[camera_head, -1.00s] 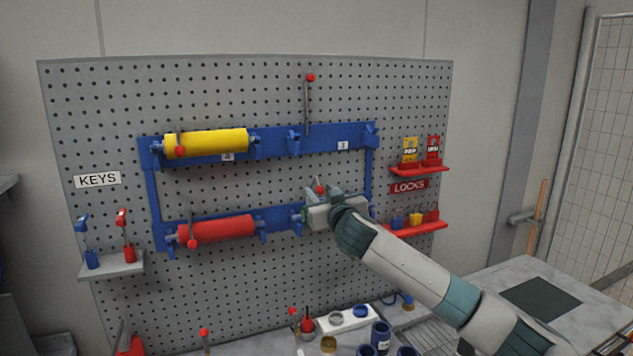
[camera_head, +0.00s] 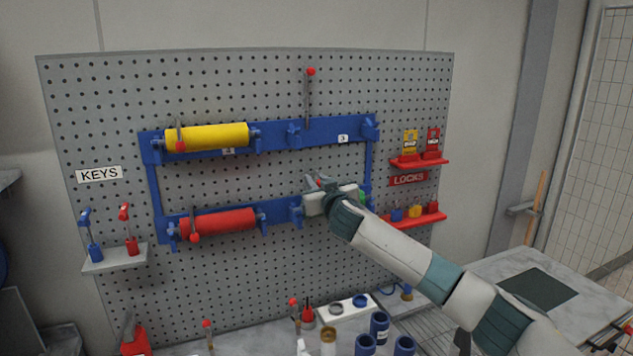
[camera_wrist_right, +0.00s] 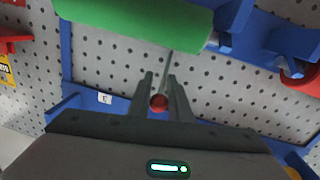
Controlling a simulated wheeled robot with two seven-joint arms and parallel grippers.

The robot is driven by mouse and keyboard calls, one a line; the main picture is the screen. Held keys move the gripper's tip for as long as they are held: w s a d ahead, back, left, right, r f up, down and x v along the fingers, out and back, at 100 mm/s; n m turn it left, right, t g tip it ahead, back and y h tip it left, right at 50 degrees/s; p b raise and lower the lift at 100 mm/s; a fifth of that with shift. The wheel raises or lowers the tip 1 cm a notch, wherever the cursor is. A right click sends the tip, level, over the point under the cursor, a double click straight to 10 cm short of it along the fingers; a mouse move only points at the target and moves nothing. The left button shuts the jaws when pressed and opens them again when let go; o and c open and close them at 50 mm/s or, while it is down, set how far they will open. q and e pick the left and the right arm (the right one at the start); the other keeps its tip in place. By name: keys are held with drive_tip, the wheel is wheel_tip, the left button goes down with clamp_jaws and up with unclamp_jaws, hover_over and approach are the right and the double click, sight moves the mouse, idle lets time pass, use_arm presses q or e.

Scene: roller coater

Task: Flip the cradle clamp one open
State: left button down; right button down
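The clamp at the lower right of the blue rack holds a green roller (camera_wrist_right: 135,22); its lever is a thin rod with a red knob (camera_wrist_right: 159,102). My right gripper (camera_wrist_right: 160,84) is at this lever, its fingers close on both sides of the rod and knob. The fingers look shut on it. In the head view my right gripper (camera_head: 318,191) hides most of the green roller and the lever. I cannot read this clamp's number. My left gripper is not in view.
The blue rack (camera_head: 270,146) also holds a yellow roller (camera_head: 207,137) and a red roller (camera_head: 218,221). An upright lever (camera_head: 308,98) stands at the empty upper right place. Lock shelves (camera_head: 420,163) are right; a key shelf (camera_head: 115,259) is left. Jars (camera_head: 379,328) stand below.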

drive_tip(key=shift+w+d+r, duration=0.1)
drive_tip(key=shift+w+d, duration=0.05)
drive_tip(key=shift+w+r+g+h+b, duration=0.2)
drive_tip(key=shift+r+g+h+b, duration=0.15)
drive_tip(key=shift+g+b, duration=0.3)
drive_tip(key=shift+w+a+r+g+p, duration=0.3)
drive_tip(key=shift+w+r+g+p, duration=0.35)
drive_tip(key=shift+g, duration=0.5)
drive_tip(key=shift+w+a+g+h, duration=0.1)
drive_tip(key=shift+w+g+h, duration=0.3)
drive_tip(key=shift+g, duration=0.5)
drive_tip(key=c, duration=1.6)
unclamp_jaws()
drive_tip(key=shift+c, duration=0.2)
drive_tip(key=shift+s+a, duration=0.1)
drive_tip(key=shift+s, duration=0.05)
